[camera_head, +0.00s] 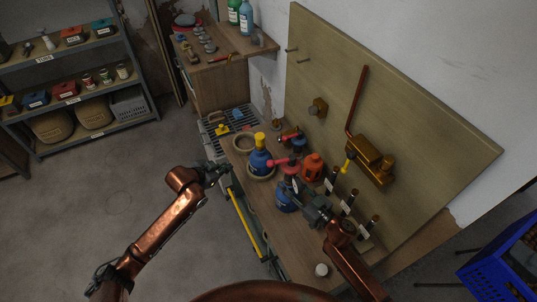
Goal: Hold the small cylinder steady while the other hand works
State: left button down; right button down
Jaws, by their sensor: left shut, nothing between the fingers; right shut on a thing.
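A small blue cylinder (284,201) stands on the wooden bench near its middle, partly covered by my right gripper. My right gripper (295,188) is shut on it at its upper part, its arm coming in from the lower right. A second blue cylinder (260,163) with a yellow top sits in a round ring holder to the upper left. My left gripper (222,169) is shut and empty at the bench's left edge, apart from both cylinders.
An orange-red canister (313,166) stands close behind my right gripper. A tall board (400,110) with a brass fitting (372,162) and pipe rises on the right. A white cap (321,269) lies at the near end. A blue crate (505,270) is at lower right. Floor at left is clear.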

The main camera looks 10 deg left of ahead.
aim_at(282, 162)
pick_arm(q)
jog(key=s+d+r+n+g+h, duration=0.25)
jog(key=r+h, duration=0.35)
jog(key=r, duration=0.5)
jog(key=s+d+r+n+g+h, duration=0.2)
jog(key=d+r+g+h, duration=0.3)
jog(key=r, duration=0.5)
jog(key=s+d+f+t, duration=0.1)
jog(key=d+f, duration=0.2)
jog(key=d, duration=0.7)
jog(key=shift+s+h, duration=0.15)
jog(key=shift+h, duration=0.15)
jog(key=shift+f+t, duration=0.1)
jog(key=shift+t, duration=0.15)
jog(key=shift+s+f+n+t, duration=0.1)
jog(key=shift+s+n+t, duration=0.05)
jog(key=shift+n+t, duration=0.25)
